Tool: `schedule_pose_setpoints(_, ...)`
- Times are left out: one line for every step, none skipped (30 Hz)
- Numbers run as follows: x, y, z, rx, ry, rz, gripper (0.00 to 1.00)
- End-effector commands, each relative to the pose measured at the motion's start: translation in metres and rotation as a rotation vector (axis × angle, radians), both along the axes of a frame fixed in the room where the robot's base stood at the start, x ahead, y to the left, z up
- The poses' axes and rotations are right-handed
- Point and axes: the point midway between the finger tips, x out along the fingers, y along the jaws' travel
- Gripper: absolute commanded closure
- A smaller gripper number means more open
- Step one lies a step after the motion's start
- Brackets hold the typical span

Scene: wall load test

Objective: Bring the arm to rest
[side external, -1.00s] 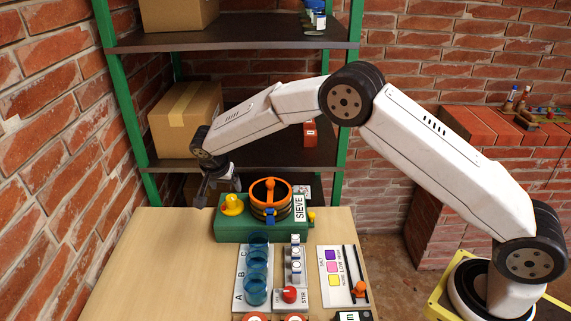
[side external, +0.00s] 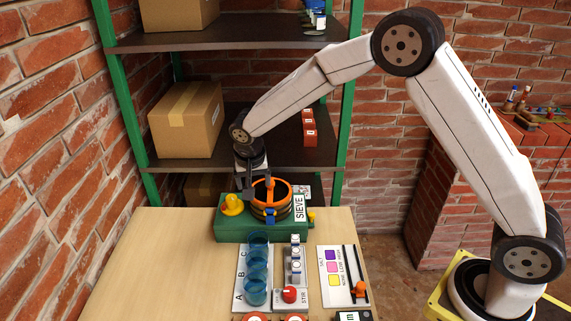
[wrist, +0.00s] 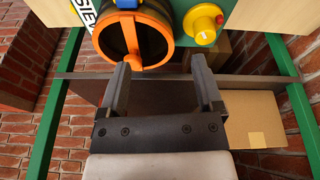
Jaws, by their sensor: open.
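My gripper (wrist: 160,92) is open and empty in the wrist view, its two dark fingers apart. In the side view my gripper (side external: 248,195) hangs downward just above and behind the sieve machine, between its yellow knob and its drum. The sieve machine is a green box (side external: 240,233) with an orange-rimmed drum (side external: 270,200) and a yellow knob (side external: 232,204). In the wrist view the drum (wrist: 130,35) and the knob (wrist: 203,25) lie beyond the fingertips. Whether the fingers touch the machine I cannot tell.
The wooden table (side external: 170,270) is bare at left. Blue beakers (side external: 257,270), a stir plate with a red knob (side external: 290,294), and a colour card (side external: 333,275) stand in front of the machine. A shelf with a cardboard box (side external: 187,120) rises behind.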

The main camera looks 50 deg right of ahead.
Motion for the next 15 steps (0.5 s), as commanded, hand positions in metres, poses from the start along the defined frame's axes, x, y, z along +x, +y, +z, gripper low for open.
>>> schedule_pose_setpoints(-0.011, -0.004, 0.005, 0.007, 0.006, 0.029, 0.16)
schedule_pose_setpoints(-0.017, -0.007, 0.007, 0.011, 0.010, 0.050, 0.16)
schedule_pose_setpoints(-0.025, -0.010, 0.009, 0.018, 0.016, 0.077, 0.16)
schedule_pose_setpoints(-0.032, -0.012, 0.010, 0.021, 0.019, 0.099, 0.16)
schedule_pose_setpoints(-0.039, -0.014, 0.012, 0.024, 0.023, 0.119, 0.16)
schedule_pose_setpoints(-0.047, -0.016, 0.014, 0.030, 0.025, 0.147, 0.16)
schedule_pose_setpoints(-0.054, -0.018, 0.015, 0.033, 0.029, 0.168, 0.16)
schedule_pose_setpoints(-0.061, -0.020, 0.016, 0.037, 0.031, 0.187, 0.16)
schedule_pose_setpoints(-0.070, -0.023, 0.018, 0.041, 0.032, 0.212, 0.16)
schedule_pose_setpoints(-0.077, -0.025, 0.019, 0.043, 0.034, 0.233, 0.16)
schedule_pose_setpoints(-0.084, -0.026, 0.020, 0.046, 0.035, 0.252, 0.16)
schedule_pose_setpoints(-0.094, -0.029, 0.021, 0.050, 0.037, 0.278, 0.16)
schedule_pose_setpoints(-0.101, -0.030, 0.022, 0.052, 0.037, 0.299, 0.16)
schedule_pose_setpoints(-0.109, -0.032, 0.023, 0.054, 0.038, 0.317, 0.16)
schedule_pose_setpoints(-0.119, -0.034, 0.024, 0.057, 0.038, 0.343, 0.16)
